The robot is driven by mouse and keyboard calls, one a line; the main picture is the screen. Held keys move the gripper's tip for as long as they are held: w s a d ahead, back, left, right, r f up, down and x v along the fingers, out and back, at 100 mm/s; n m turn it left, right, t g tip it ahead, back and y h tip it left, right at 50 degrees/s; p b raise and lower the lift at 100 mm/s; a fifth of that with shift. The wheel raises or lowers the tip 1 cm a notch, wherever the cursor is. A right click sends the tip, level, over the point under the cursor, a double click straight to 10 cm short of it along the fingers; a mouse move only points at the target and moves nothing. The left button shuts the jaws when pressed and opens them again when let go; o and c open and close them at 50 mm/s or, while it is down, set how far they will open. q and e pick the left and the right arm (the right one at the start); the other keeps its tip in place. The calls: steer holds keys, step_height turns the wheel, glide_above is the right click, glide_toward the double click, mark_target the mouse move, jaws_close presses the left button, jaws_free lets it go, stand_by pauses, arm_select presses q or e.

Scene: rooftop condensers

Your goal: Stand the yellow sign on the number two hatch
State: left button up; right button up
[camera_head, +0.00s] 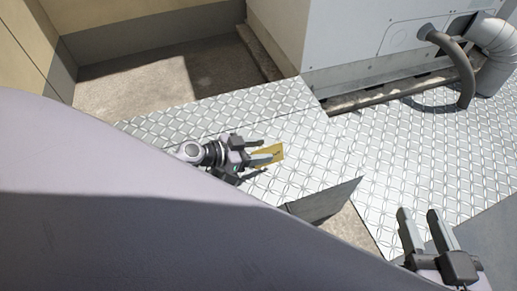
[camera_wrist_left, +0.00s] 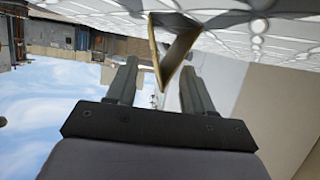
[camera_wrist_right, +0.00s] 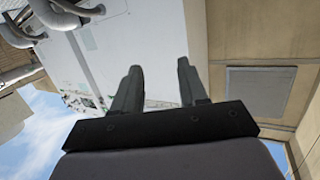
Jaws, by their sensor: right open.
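The small yellow folded sign (camera_head: 274,153) is on the silver tread-plate walkway, near the middle of the head view. In the left wrist view the sign (camera_wrist_left: 172,52) shows as a V-shaped pair of panels with yellow edges, around the fingertips. My left gripper (camera_head: 268,151) is low over the walkway with its fingers apart, at the sign; I cannot tell whether they touch it. My right gripper (camera_head: 418,212) is open and empty at the lower right. No hatch number is readable, so I cannot tell which surface is the number two hatch.
A grey plate (camera_head: 325,204) stands tilted up from the walkway (camera_head: 420,165), beside a bare concrete patch (camera_head: 350,236). A white condenser unit (camera_head: 350,40) with a dark hose (camera_head: 462,68) and a fat grey pipe (camera_head: 493,58) stands at the back right.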

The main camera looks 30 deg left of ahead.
arm_select(q)
steer(key=p+v, duration=0.1)
steer(key=v, duration=0.9)
steer(key=shift+s, duration=0.15)
steer(key=shift+v, duration=0.9)
arm_select(e)
steer(key=shift+w+a+f+m+g, duration=0.2)
steer(key=shift+a+f+m+g, duration=0.1)
steer(key=shift+a+g, duration=0.15)
steer(key=shift+r, duration=0.25)
steer(key=shift+d, duration=0.1)
